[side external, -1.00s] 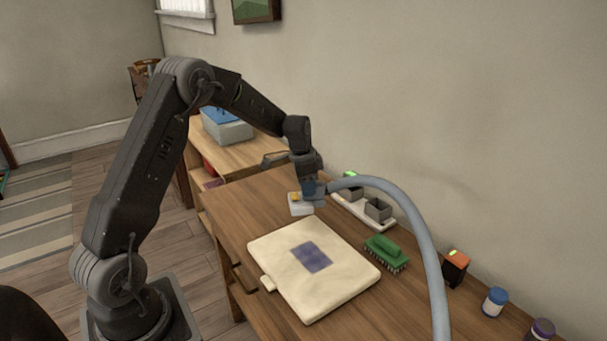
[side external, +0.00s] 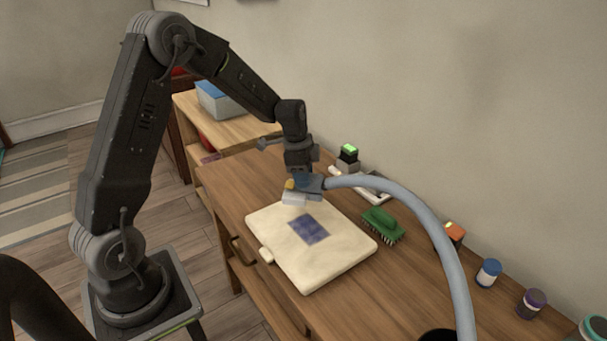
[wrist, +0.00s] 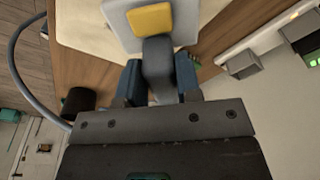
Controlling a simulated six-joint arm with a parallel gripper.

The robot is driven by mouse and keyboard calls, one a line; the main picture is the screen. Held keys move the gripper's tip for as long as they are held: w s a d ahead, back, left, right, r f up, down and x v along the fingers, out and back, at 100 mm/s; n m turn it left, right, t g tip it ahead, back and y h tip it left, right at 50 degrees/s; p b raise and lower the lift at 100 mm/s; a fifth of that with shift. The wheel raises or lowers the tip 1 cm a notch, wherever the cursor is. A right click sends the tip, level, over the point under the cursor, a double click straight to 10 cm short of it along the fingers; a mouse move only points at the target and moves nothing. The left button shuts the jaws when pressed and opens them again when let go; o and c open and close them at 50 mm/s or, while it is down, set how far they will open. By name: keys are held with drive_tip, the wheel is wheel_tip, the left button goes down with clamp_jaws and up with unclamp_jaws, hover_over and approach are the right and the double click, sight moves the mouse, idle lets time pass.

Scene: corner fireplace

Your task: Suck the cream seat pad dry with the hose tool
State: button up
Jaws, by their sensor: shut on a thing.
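The cream seat pad (side external: 345,258) lies flat on the wooden bench, with a dark blue-purple patch (side external: 309,229) near its middle. It also shows in the wrist view (wrist: 82,22). My gripper (side external: 304,181) is shut on the grey handle of the hose tool (wrist: 158,68), its blue fingers on either side. The tool's pale head (side external: 293,199) with a yellow part is at the pad's far edge, behind the patch. Whether the head touches the pad cannot be told. The grey-blue hose (side external: 412,208) arches from the tool to the right and front.
A green brush (side external: 382,224) lies just right of the pad. A white tray (side external: 377,183) with a grey box stands behind it along the wall. An orange-topped block (side external: 455,233), a blue-lidded jar (side external: 488,272) and a purple-lidded jar (side external: 531,303) stand farther right.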

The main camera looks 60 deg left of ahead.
drive_tip(key=shift+f, duration=0.25)
drive_tip(key=shift+f, duration=3.7)
drive_tip(key=shift+c, duration=0.3)
drive_tip(key=shift+d, duration=5.55)
drive_tip(key=shift+a, duration=2.9)
